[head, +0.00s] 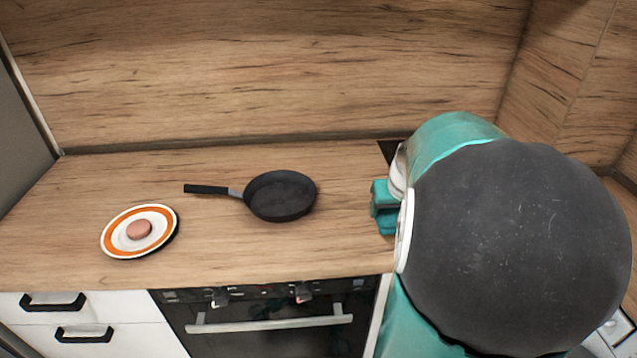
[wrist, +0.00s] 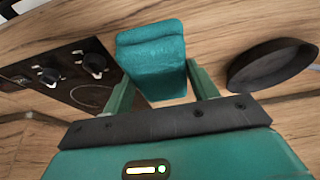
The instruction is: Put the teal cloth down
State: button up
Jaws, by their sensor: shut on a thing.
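The teal cloth (wrist: 152,50) is a folded, thick block-like bundle in the wrist view. My gripper (wrist: 159,78) is shut on it, with one finger on each side, and the cloth extends past the fingertips. The wood counter shows around the cloth; I cannot tell whether the cloth touches it. In the head view my arm's large dark joint covers the right side. Small teal parts show at its left edge, but I cannot tell whether these are cloth or gripper.
A black frying pan (head: 281,195) stands on the wood counter (head: 330,250), also in the wrist view (wrist: 270,66). Left of it is an orange-rimmed plate (head: 112,240) with a pinkish round item (head: 139,230). A black hob with knobs (wrist: 75,75) lies beside the cloth. Counter between plate and pan is clear.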

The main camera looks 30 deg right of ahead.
jog(key=w+f, duration=0.2)
jog(key=w+d+f, duration=0.1)
jog(key=w+f, duration=0.1)
jog(key=f, duration=0.1)
jog(key=shift+d+f, duration=0.1)
jog(key=shift+w+f, duration=0.1)
jog(key=shift+f, duration=1.5)
jog(key=shift+f, duration=0.15)
jog(key=o, duration=0.9)
